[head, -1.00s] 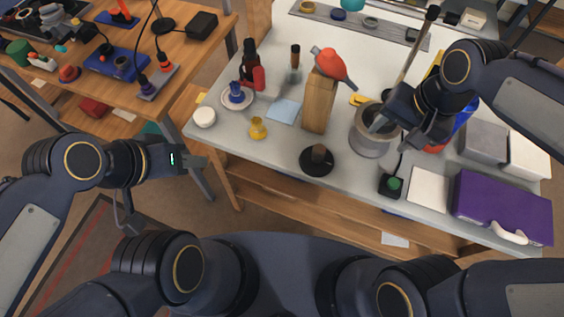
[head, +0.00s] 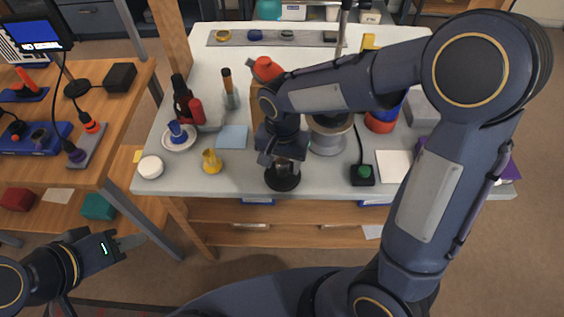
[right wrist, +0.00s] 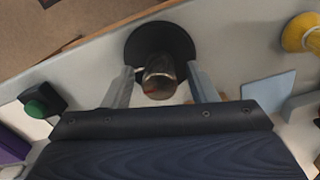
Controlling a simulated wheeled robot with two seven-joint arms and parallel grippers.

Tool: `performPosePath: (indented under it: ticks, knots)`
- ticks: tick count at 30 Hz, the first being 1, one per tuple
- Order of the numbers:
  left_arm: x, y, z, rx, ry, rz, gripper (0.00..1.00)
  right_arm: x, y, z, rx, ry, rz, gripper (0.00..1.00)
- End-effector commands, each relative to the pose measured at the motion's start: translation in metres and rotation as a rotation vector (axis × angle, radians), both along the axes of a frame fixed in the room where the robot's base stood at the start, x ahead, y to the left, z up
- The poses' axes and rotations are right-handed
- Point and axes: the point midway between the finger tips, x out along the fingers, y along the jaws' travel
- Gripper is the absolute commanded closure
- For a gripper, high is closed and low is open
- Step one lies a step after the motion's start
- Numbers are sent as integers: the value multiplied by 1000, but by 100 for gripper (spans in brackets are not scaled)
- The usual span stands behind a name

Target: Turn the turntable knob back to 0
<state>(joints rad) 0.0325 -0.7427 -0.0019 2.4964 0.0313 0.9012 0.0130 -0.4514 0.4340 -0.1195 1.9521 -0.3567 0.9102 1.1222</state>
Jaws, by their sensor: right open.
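The turntable knob, a dark upright grip (right wrist: 160,76) with a small red mark, stands on a round black base (right wrist: 176,38) in the right wrist view. The base also shows at the front edge of the white table in the head view (head: 282,182). My right gripper (right wrist: 159,84) is open, with one finger on each side of the knob; I cannot tell whether they touch it. In the head view my right gripper (head: 285,163) hides part of the knob. No scale or 0 mark is readable. My left gripper (head: 130,243) is away from the table, its jaw opening unclear.
A green-button box (head: 362,174) and a grey metal pot (head: 328,138) stand to the right of the knob. A yellow piece (head: 211,161), a blue sheet (head: 232,137) and a white round jar (head: 150,167) lie to the left. My right arm covers part of the table.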

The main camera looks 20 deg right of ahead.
Motion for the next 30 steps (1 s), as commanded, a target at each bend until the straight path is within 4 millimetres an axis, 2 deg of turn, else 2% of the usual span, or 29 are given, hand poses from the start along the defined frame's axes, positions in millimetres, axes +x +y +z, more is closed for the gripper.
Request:
performPosePath:
  ticks: [8,19,30]
  knots:
    - [0,0,0,0,0,0,64,0,0,-3,0,0,0,48]
    - [0,0,0,0,0,0,64,0,0,-3,0,0,0,92]
    - [0,0,1,0,0,0,64,0,0,-2,0,0,67,92]
